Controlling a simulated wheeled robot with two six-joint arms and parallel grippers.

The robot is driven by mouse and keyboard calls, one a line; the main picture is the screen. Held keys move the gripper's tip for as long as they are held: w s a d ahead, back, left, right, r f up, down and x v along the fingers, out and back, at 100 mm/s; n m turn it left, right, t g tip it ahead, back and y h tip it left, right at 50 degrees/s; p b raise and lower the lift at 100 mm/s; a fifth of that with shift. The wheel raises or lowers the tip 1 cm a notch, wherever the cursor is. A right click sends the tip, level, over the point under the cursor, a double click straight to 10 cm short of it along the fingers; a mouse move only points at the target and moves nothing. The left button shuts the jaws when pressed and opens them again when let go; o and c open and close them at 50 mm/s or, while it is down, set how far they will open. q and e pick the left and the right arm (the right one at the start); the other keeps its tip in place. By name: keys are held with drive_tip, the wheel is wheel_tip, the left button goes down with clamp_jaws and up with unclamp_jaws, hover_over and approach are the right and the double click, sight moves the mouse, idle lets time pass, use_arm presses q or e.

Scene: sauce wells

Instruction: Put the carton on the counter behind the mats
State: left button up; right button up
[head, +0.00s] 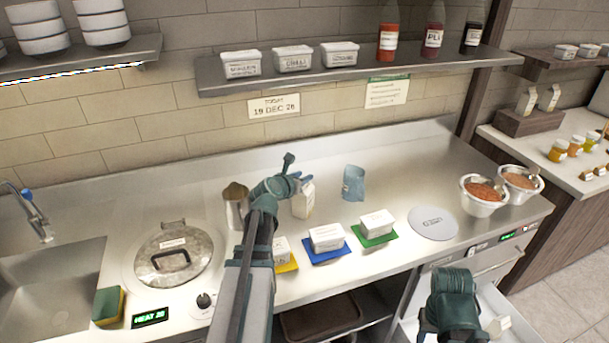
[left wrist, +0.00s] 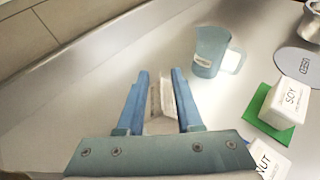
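The white carton (head: 303,200) is upright at the counter, behind the row of coloured mats. In the left wrist view the carton (left wrist: 162,103) sits between my left gripper's blue fingers, which lie close along both its sides. My left gripper (head: 298,180) reaches it from the left in the head view. The mats are yellow (head: 288,267), blue (head: 318,256) and green (head: 388,239), each with a white tub on it. My right gripper (head: 455,300) is low at the right, over an open drawer; its fingertips do not show clearly.
A blue jug (head: 353,184) stands right of the carton, and a metal pitcher (head: 236,205) stands left of it. A lidded pot (head: 173,258) is at left. A small pale item (head: 498,325) lies by the drawer.

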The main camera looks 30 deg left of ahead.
use_arm(q)
drive_tip(key=a+p+v, duration=0.1)
drive_tip(key=p+v, duration=0.2)
drive_tip(key=v, duration=0.7)
drive_tip(key=shift+s+d, duration=0.2)
drive_tip(key=shift+d, duration=0.3)
drive_tip(key=shift+d, duration=0.1)
